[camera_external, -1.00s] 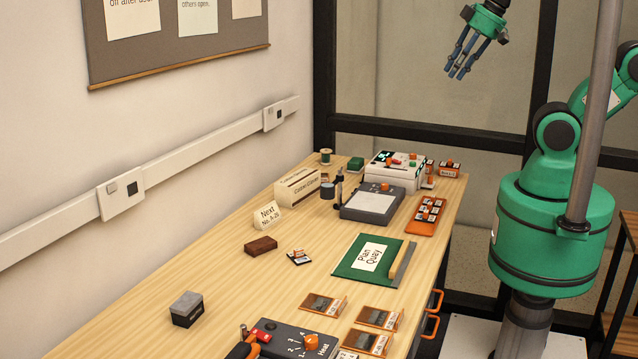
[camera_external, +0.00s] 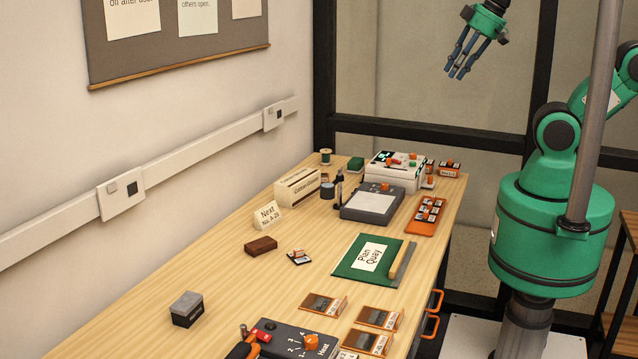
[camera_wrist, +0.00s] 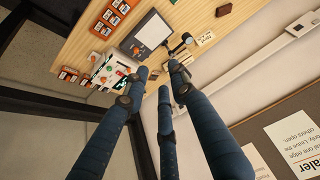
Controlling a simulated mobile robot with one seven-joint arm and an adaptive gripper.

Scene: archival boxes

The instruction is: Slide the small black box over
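A small black box (camera_external: 187,314) with a grey top sits alone on the wooden table, at the near left, close to the wall. My gripper (camera_external: 458,72) hangs in the air above and beyond the far right end of the table, well away from the box. Its blue fingers are spread apart with nothing between them. In the wrist view my gripper (camera_wrist: 160,85) also shows spread and empty, over the far end of the table. I cannot make out the black box in the wrist view.
The wooden table (camera_external: 225,275) is bare around the box. A dark red-brown block (camera_external: 260,246) and a "Next" card (camera_external: 267,216) stand farther back. A dark heater unit with an orange knob (camera_external: 311,341) lies to the right. A green "Plan Quay" board (camera_external: 350,272) is mid-table.

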